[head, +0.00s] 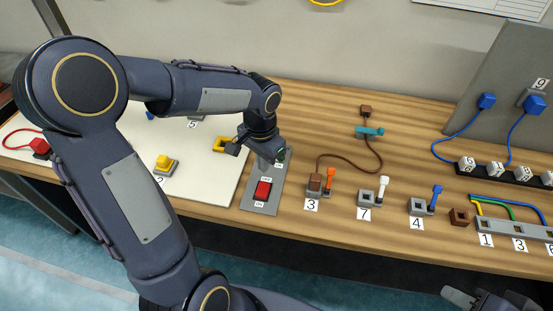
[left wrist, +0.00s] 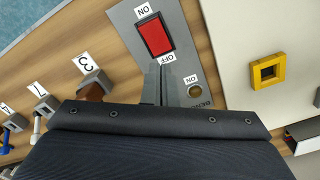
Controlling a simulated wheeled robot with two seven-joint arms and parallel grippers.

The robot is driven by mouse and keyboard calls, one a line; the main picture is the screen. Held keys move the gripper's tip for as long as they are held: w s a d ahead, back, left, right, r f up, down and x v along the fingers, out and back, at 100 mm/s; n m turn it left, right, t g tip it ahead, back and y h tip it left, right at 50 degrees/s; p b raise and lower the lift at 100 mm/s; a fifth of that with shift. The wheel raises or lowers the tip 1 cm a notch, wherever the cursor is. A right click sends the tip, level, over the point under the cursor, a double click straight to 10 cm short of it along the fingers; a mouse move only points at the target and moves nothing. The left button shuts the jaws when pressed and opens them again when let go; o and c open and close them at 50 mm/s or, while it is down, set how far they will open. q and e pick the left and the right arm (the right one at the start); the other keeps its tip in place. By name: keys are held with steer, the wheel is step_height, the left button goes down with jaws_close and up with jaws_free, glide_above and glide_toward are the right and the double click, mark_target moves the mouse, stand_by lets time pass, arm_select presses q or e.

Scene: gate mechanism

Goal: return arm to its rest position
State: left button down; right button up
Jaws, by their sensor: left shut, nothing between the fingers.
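My left arm reaches across the head view from the left. My left gripper (head: 266,164) is shut and empty, pointing down just behind the red rocker switch (head: 262,190) on a grey panel (head: 247,201). In the left wrist view the shut fingers (left wrist: 164,68) lie over the panel (left wrist: 122,19), close to the OFF label below the red switch (left wrist: 154,37). Whether they touch the panel cannot be told. My right gripper (head: 474,299) shows only partly at the bottom right edge of the head view, and its opening cannot be made out.
A white board (head: 208,180) with a yellow button (head: 164,163) and a yellow square socket (left wrist: 267,70) lies left of the panel in the head view. Numbered grey sockets with small levers (head: 367,198), cables and a grey upright board (head: 508,90) stand to the right.

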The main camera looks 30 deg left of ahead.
arm_select(q)
steer(key=s+d+r+n+t+h, duration=0.2)
steer(key=s+r, duration=0.1)
steer(key=s, duration=0.5)
steer(key=s+d+r+n+t+h, duration=0.1)
steer(key=s+d+r+n+t, duration=0.1)
steer(key=s, duration=0.7)
step_height(320, 180, up, 2)
steer(key=shift+r+n+t+h, duration=0.15)
steer(key=shift+n+t+h, duration=0.25)
steer(key=shift+n+t, duration=0.3)
